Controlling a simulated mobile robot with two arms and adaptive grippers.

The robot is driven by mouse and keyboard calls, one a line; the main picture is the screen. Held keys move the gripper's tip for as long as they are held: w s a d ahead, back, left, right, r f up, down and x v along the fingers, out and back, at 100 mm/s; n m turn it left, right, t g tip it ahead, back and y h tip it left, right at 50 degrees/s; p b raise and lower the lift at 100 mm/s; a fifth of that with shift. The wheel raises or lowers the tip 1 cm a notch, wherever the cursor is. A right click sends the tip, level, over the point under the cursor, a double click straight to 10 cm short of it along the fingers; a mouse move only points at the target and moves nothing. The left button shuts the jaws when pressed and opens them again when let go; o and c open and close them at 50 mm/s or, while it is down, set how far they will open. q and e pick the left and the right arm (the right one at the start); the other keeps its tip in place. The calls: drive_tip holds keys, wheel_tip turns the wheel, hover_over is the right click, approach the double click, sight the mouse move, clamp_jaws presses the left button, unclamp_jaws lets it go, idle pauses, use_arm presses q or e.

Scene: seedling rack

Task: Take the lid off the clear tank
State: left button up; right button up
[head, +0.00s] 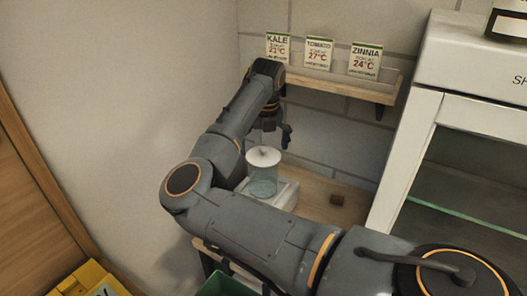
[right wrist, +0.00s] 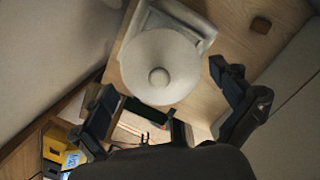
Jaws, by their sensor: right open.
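The clear tank (head: 263,184) is a transparent cylinder standing upright on a white base. Its round white lid (head: 263,157) with a small central knob sits on top. My right gripper (head: 272,132) is above the lid, pointing down. In the right wrist view the lid (right wrist: 150,88) and its knob (right wrist: 159,77) show face-on between the two spread fingers of the gripper (right wrist: 163,80). The gripper is open and empty. Whether a finger touches the lid cannot be told. The lid hides most of the tank in that view. My left gripper is not in view.
The white base (head: 285,198) rests on a wooden bench (head: 318,208) beside a small brown block (head: 337,199). A wall shelf (head: 345,87) with seed packets is behind. A white rack (head: 408,165) stands right; a green bin (head: 222,286) and yellow box (head: 88,279) are low in front.

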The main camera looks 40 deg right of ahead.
drive_tip(key=shift+s+a, duration=0.1)
drive_tip(key=shift+s, duration=0.05)
clamp_jaws()
idle(0.4)
drive_tip(key=shift+r, duration=0.1)
